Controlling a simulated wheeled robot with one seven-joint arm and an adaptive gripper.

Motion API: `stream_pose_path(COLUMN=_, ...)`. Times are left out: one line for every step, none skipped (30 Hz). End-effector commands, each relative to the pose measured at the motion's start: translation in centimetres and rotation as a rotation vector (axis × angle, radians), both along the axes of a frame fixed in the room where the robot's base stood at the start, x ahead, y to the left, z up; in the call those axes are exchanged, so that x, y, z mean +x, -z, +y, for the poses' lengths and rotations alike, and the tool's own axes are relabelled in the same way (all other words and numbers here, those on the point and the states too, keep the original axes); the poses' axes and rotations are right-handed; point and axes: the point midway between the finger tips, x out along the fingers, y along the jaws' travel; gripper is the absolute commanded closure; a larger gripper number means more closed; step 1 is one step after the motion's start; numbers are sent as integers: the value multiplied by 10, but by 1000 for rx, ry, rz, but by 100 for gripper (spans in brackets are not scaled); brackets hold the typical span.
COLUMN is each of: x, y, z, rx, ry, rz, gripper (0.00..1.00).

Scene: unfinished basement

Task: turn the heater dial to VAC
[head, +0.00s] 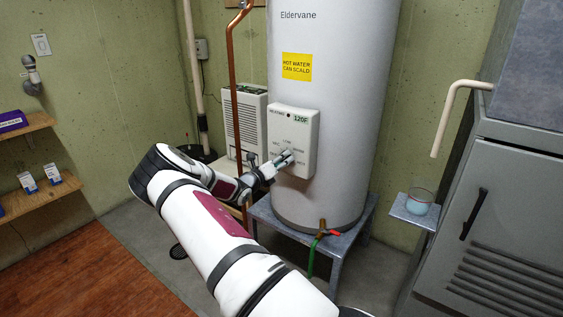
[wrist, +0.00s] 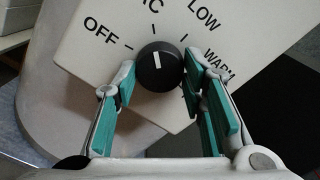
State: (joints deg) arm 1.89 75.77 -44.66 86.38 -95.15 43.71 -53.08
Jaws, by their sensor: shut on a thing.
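The heater dial (wrist: 160,78) is a round black knob with a white pointer line on a white control panel (wrist: 262,32). In the wrist view the pointer aims up the picture, toward the tick under a label cut off by the top edge, its last letter a C. OFF is left of it, LOW and WARM right. My gripper (wrist: 159,82) has its green-padded fingers on both sides of the dial, shut on it. In the head view my gripper (head: 284,158) is at the lower part of the control box (head: 306,122) and mostly hides the dial.
The box sits on a tall white water heater (head: 335,60) on a grey stand (head: 335,248). A copper pipe (head: 232,75) runs left of it, before a white vented unit (head: 243,110).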

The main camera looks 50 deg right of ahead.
Motion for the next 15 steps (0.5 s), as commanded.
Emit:
stream_pose_path(x=0, y=1, z=0, rx=1, ry=0, rz=2, gripper=90)
stream_pose_path(x=0, y=1, z=0, rx=1, ry=0, rz=2, gripper=90)
stream_pose_path(x=0, y=1, z=0, rx=1, ry=0, rz=2, gripper=90)
stream_pose_path(x=0, y=1, z=0, rx=1, ry=0, rz=2, gripper=90)
stream_pose_path(x=0, y=1, z=0, rx=2, ry=-1, rz=2, gripper=90)
stream_pose_path(x=0, y=1, z=0, rx=2, ry=-1, rz=2, gripper=90)
stream_pose_path(x=0, y=1, z=0, rx=2, ry=-1, rz=1, gripper=90)
stream_pose_path(x=0, y=1, z=0, rx=2, ry=-1, rz=1, gripper=90)
stream_pose_path(x=0, y=1, z=0, rx=2, ry=-1, rz=1, gripper=90)
stream_pose_path(x=0, y=1, z=0, rx=2, ry=-1, rz=1, gripper=90)
stream_pose_path(x=0, y=1, z=0, rx=2, ry=-1, rz=1, gripper=56)
stream_pose_path(x=0, y=1, z=0, rx=2, ry=-1, rz=1, gripper=47)
stream_pose_path(x=0, y=1, z=0, rx=2, ry=-1, rz=1, gripper=42)
stream_pose_path(x=0, y=1, z=0, rx=1, ry=0, rz=1, gripper=42)
stream_pose_path(x=0, y=1, z=0, rx=1, ry=0, rz=1, gripper=42)
